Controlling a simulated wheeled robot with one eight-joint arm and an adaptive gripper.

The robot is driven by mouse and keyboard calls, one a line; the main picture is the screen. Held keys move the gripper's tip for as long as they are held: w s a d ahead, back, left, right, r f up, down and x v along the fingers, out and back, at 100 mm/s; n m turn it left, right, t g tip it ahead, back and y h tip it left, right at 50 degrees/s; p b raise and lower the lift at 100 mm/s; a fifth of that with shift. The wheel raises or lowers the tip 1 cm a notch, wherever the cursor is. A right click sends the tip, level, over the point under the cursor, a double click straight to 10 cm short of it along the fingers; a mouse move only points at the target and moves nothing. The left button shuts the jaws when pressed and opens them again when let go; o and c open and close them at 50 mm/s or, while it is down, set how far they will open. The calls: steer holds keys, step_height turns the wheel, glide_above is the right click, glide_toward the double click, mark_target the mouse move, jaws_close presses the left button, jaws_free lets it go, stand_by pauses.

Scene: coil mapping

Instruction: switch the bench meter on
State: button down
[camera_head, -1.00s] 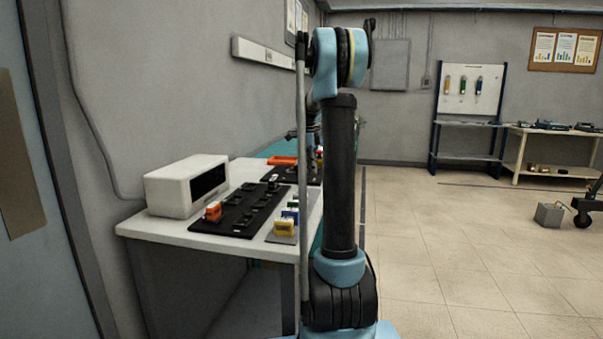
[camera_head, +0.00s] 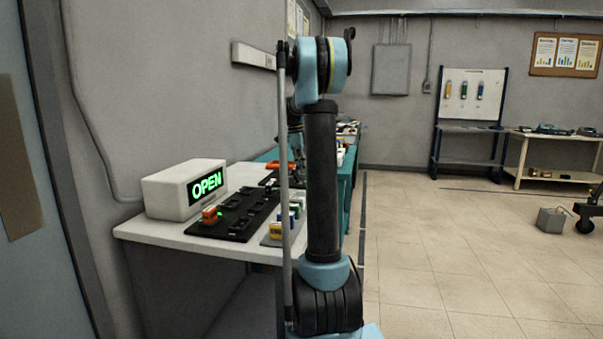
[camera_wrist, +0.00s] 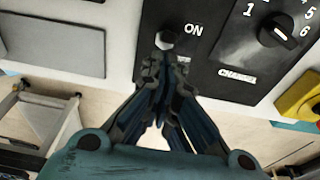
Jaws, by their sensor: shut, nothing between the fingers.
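The bench meter (camera_head: 160,195) is a white box on the near bench, and its dark display (camera_head: 207,184) is lit with green "OPEN". In the wrist view a light-coloured switch (camera_wrist: 165,40) sits on a black panel (camera_wrist: 200,60) beside the word "ON". My gripper (camera_wrist: 163,64) is shut and empty, with its fingertips at the switch's lower side. I cannot tell whether they touch it. In the head view my gripper is hidden behind my arm.
A rotary dial (camera_wrist: 279,31) marked "CHANNEL" is right of the switch, with a yellow block (camera_wrist: 298,95) below it.

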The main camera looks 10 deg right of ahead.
steer(key=shift+r, duration=0.5)
steer(key=w+a+r, duration=0.1)
steer(key=a+r, duration=0.2)
steer(key=r, duration=0.5)
steer(key=shift+w+r, duration=0.3)
steer(key=shift+r, duration=0.05)
stand_by(0.4)
